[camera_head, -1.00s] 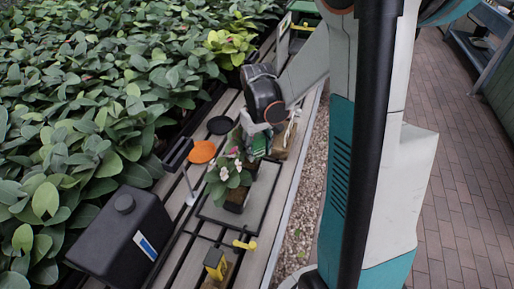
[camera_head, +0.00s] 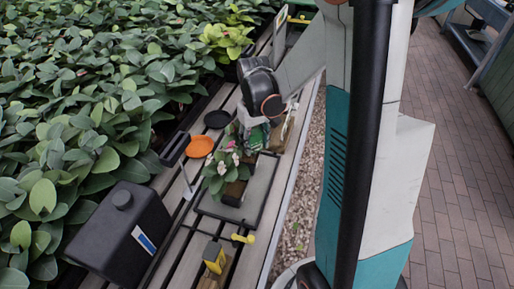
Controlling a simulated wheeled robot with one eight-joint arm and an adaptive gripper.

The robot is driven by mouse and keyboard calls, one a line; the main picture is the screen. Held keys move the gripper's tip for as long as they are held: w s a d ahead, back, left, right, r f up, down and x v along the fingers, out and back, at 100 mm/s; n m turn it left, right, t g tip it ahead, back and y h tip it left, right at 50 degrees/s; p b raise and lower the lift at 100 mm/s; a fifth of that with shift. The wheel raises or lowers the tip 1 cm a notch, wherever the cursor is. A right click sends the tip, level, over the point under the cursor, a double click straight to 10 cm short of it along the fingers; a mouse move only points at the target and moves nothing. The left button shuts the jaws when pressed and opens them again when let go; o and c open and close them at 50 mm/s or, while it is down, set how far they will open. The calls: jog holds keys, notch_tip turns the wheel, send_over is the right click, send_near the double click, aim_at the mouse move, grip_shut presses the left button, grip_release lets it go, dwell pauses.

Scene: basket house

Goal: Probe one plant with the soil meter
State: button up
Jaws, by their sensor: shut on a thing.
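My gripper (camera_head: 254,134) points down over the slatted bench and is shut on a small green-faced object (camera_head: 255,138), which looks like the soil meter. Its lower end is hidden by leaves and the gripper, so I cannot tell whether it touches soil. A potted plant (camera_head: 217,177) with pink and white flowers stands on a dark tray (camera_head: 215,209), just in front and left of the gripper. Another dark pot (camera_head: 250,160) stands close behind it, right under the gripper.
A black jerrycan (camera_head: 118,228) stands front left. A black panel on a pale stem (camera_head: 175,149), an orange saucer (camera_head: 201,146) and a black saucer (camera_head: 217,119) lie along the left. Yellow items (camera_head: 215,259) sit at the front. Dense foliage borders the bench.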

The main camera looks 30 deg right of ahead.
jog(key=shift+r+p, duration=3.2)
jog(key=shift+r, duration=1.1)
